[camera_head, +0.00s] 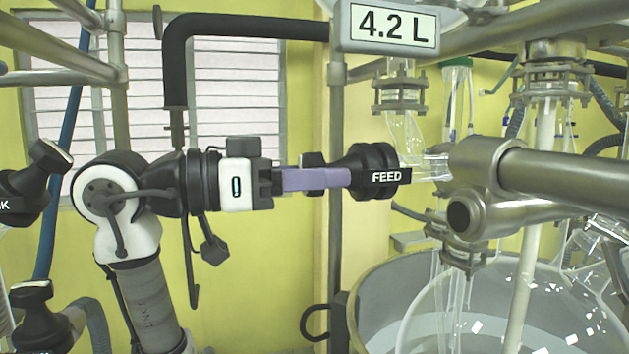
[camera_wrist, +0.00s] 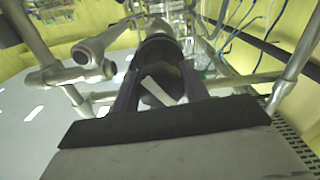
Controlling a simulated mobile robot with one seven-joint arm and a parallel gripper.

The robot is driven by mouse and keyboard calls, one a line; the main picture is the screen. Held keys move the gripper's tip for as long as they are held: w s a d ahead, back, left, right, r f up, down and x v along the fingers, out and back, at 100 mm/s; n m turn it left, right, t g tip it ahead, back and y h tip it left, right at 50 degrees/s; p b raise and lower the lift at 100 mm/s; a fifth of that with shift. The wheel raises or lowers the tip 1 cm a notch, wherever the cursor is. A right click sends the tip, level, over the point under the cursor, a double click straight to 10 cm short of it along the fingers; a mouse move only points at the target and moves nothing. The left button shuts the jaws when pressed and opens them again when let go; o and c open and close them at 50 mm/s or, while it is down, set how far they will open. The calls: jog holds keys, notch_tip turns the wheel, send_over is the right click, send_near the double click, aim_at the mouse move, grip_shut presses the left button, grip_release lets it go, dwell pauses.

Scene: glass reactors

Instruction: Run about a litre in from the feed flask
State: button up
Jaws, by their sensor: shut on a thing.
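The black valve knob (camera_head: 374,166) with the label FEED sits at mid-picture in the head view, on a glass valve body (camera_head: 430,166). My gripper (camera_head: 343,179) reaches in from the left, with its purple fingers closed on the knob. In the wrist view my gripper (camera_wrist: 160,92) has one finger on each side of the dark knob (camera_wrist: 160,72), and a pale stripe crosses its face diagonally. A display (camera_head: 393,26) above reads 4.2 L. Part of a glass vessel (camera_head: 465,8) shows at the top edge; I cannot tell whether it is the feed flask.
A large round glass vessel (camera_head: 430,315) stands in a grey tub (camera_head: 375,285) at lower right. Thick steel bars (camera_head: 560,180) cross right of the knob. Another black knob (camera_head: 30,185) is at the left edge. A black pipe (camera_head: 245,26) runs above my arm.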

jog(key=shift+n, duration=0.8)
jog(key=o, duration=1)
jog(key=b+v, duration=0.4)
jog(key=v, duration=1)
